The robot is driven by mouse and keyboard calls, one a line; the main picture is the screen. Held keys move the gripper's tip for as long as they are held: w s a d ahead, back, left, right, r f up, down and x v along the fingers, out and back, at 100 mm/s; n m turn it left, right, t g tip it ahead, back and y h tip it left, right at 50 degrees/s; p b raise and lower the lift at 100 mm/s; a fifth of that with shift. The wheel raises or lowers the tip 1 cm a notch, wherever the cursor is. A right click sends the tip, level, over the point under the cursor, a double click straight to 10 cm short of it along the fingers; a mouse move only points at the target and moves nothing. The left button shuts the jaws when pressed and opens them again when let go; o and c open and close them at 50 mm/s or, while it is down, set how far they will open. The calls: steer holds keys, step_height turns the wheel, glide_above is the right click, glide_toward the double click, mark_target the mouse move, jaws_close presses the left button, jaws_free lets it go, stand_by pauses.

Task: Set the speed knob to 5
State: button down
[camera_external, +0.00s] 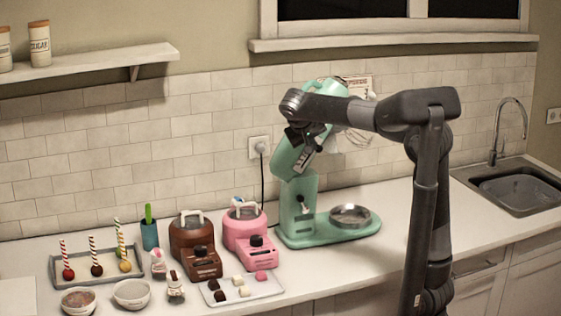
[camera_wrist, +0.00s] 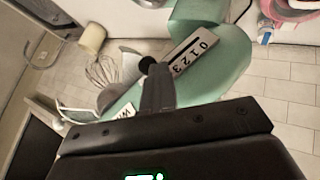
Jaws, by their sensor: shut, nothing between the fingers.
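The mint-green stand mixer (camera_external: 297,190) stands against the tiled wall with its head (camera_external: 290,155) tilted up. In the wrist view the mixer head (camera_wrist: 225,75) carries a pale speed scale plate (camera_wrist: 190,55) reading 0, 1, 2, 3. The rest of the scale is hidden. A round black speed knob (camera_wrist: 147,64) shows at the plate's side, right at my fingertips. My gripper (camera_wrist: 158,88) is shut and empty; I cannot tell whether it touches the knob. In the external view my gripper (camera_external: 303,137) is at the side of the mixer head. The knob's exact setting cannot be read.
A metal bowl (camera_external: 350,214) sits on the mixer base. A wire whisk (camera_wrist: 103,72) hangs beside the head. Pink (camera_external: 247,235) and brown (camera_external: 194,245) appliances, a tray of sweets (camera_external: 262,291) and small bowls stand to the left. The sink (camera_external: 515,190) is at right.

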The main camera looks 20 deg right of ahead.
stand_by(0.4)
steer(key=s+a+r, duration=0.5)
steer(key=a+r, duration=0.2)
steer(key=a, duration=0.1)
steer(key=shift+a+r, duration=0.15)
steer(key=s+d+f+n+g+y, duration=0.1)
steer(key=s+d+f, duration=0.3)
steer(key=d, duration=0.3)
steer(key=s+d+f+y, duration=0.1)
steer(key=s+d+f, duration=0.3)
steer(key=d, duration=0.3)
steer(key=s+d+f+y, duration=0.1)
steer(key=s+d+f, duration=0.2)
steer(key=s+f, duration=0.3)
steer(key=s+d+f+t+y, duration=0.1)
steer(key=s+d+f, duration=0.3)
steer(key=f, duration=0.4)
steer(key=shift+s+d+f+m+y, duration=0.25)
steer(key=shift+s+m+y, duration=0.05)
steer(key=shift+s+y, duration=0.55)
